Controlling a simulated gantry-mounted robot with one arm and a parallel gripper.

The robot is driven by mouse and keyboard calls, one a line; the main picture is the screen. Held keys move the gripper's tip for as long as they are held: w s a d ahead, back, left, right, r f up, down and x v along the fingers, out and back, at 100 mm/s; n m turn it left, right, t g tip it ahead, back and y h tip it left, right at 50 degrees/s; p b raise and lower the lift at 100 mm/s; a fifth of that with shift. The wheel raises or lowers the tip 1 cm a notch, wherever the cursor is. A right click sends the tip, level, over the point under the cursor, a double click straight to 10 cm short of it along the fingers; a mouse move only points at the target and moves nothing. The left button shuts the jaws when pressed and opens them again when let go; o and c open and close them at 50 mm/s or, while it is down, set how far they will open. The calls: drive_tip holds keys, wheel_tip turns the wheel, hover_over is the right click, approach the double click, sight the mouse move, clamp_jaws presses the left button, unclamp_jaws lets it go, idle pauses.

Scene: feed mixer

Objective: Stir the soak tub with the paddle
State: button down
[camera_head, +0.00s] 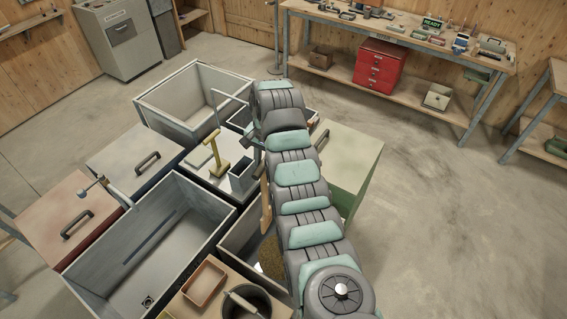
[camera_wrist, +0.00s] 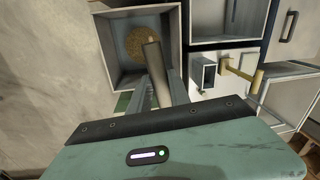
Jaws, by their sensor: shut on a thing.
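My gripper (camera_wrist: 158,92) is shut on the wooden paddle (camera_wrist: 152,65), whose pale shaft points away from the fingers in the wrist view. In the head view the paddle (camera_head: 266,207) hangs beside my arm, its lower end at the open grey tub. This tub, which I take for the soak tub (camera_head: 236,238), holds brown grainy feed (camera_head: 271,260); my arm hides its right part. The wrist view shows the tub's wall (camera_wrist: 108,42) and the feed (camera_wrist: 136,42), with the paddle's far end over it. I cannot tell whether the paddle touches the feed.
A large empty basin (camera_head: 150,240) lies left of the tub. A yellow T-handled tool (camera_head: 215,155) and a small grey box (camera_head: 243,180) stand behind. A tan tray (camera_head: 204,283) and a dark pot (camera_head: 246,303) are in front. The floor at right is clear.

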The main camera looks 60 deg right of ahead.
drive_tip(key=s+d+f+m, duration=0.1)
drive_tip(key=s+d+f, duration=0.15)
drive_tip(key=s, duration=0.25)
wheel_tip(320, 180, down, 36)
drive_tip(key=b, duration=2.7)
drive_tip(key=shift+d+m, duration=0.3)
drive_tip(key=shift+d, duration=0.15)
drive_tip(key=shift+f, duration=0.1)
